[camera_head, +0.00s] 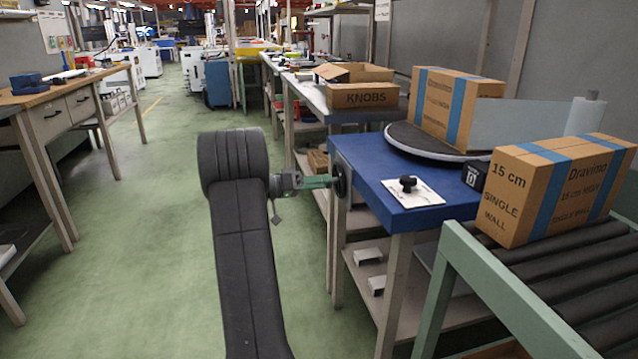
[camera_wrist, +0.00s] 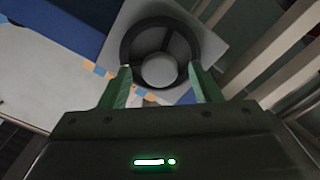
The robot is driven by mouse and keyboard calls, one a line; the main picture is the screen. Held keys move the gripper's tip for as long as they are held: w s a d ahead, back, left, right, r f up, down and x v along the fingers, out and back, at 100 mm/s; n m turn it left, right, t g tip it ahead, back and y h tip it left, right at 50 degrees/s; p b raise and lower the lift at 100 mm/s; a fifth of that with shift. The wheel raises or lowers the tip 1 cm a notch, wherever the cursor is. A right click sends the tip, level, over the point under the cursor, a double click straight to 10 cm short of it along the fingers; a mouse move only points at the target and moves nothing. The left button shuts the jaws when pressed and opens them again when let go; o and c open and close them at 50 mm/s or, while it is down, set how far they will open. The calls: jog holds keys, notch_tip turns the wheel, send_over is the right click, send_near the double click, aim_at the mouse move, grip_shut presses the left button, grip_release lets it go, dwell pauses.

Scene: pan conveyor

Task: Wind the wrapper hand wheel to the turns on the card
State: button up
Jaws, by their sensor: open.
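The hand wheel (camera_head: 339,179) is a dark wheel on the left side of the blue table. In the wrist view the wheel (camera_wrist: 128,42) has a dark rim, spokes and a round grey knob (camera_wrist: 160,70) at its lower rim. My gripper (camera_head: 318,182) reaches the wheel from the left. In the wrist view its green fingers (camera_wrist: 161,78) are open, one on each side of the knob; I cannot tell whether they touch it. The wrapper's turntable (camera_head: 408,143) carries a taped box (camera_head: 436,106) with film beside it. I cannot make out a card with turns.
The blue table (camera_head: 375,160) bears a white plate (camera_head: 427,196) with a black knob and a small dark block (camera_head: 474,176). A Dravimo box (camera_head: 513,205) sits on the roller conveyor (camera_head: 566,288) at right. A KNOBS box (camera_head: 366,96) stands behind. Green floor lies open at left.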

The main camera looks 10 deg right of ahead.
jog(key=a+p, duration=0.3)
jog(key=a, duration=1)
jog(key=shift+s+a+p, duration=0.25)
jog(key=shift+a+p, duration=0.05)
jog(key=shift+p, duration=0.05)
